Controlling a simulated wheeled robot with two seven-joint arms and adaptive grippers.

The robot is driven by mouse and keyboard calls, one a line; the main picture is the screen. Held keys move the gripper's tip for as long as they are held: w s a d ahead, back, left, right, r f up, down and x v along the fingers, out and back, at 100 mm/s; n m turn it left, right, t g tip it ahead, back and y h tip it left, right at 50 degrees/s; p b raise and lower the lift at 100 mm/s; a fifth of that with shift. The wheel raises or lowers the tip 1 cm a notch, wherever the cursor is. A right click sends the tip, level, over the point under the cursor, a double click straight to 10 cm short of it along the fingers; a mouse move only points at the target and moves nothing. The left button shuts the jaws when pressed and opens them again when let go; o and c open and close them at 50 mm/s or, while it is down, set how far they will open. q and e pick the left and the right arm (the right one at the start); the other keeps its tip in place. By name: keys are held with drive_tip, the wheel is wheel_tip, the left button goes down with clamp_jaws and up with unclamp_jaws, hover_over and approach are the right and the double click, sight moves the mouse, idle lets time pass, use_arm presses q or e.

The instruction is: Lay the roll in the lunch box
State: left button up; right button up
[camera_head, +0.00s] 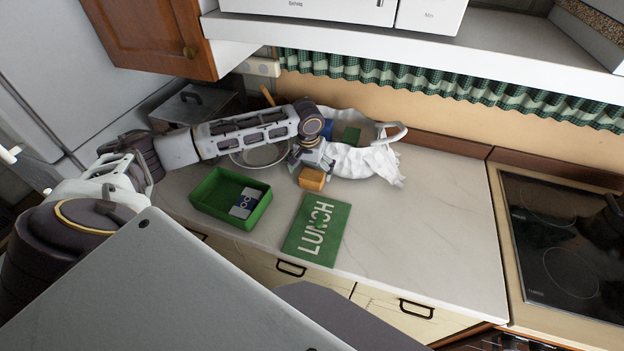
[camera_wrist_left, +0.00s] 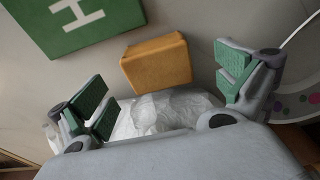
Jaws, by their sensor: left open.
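The roll (camera_head: 312,179) is an orange-brown block on the pale worktop, in front of a crumpled white bag. It also shows in the left wrist view (camera_wrist_left: 157,62). The open lunch box (camera_head: 215,213) is a green tray to the left of the roll, with a small grey and blue item inside. Its green lid (camera_head: 316,231), lettered LUNCH, lies flat to the right of the box. My left gripper (camera_head: 311,162) is at the roll. In the wrist view its green-padded fingers (camera_wrist_left: 165,84) stand wide apart, the roll between and slightly beyond them. My right gripper is out of view.
The crumpled white bag (camera_head: 366,162) lies behind the roll. A round metal bowl or pan (camera_head: 262,156) stands partly hidden behind my left arm. A dark hob (camera_head: 560,245) is at the right. The worktop right of the lid (camera_head: 430,225) is clear.

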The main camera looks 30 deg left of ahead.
sight(312, 175)
use_arm(q)
drive_tip(key=shift+w+f+p, duration=0.15)
drive_tip(key=shift+f, duration=0.9)
drive_tip(key=shift+w+f+p, duration=0.15)
drive_tip(key=shift+f, duration=0.9)
drive_tip(key=c, duration=1.2)
drive_tip(key=shift+o, duration=0.2)
drive_tip(key=shift+r, duration=0.1)
drive_tip(key=shift+r+b, duration=0.5)
drive_tip(key=shift+r, duration=4.45)
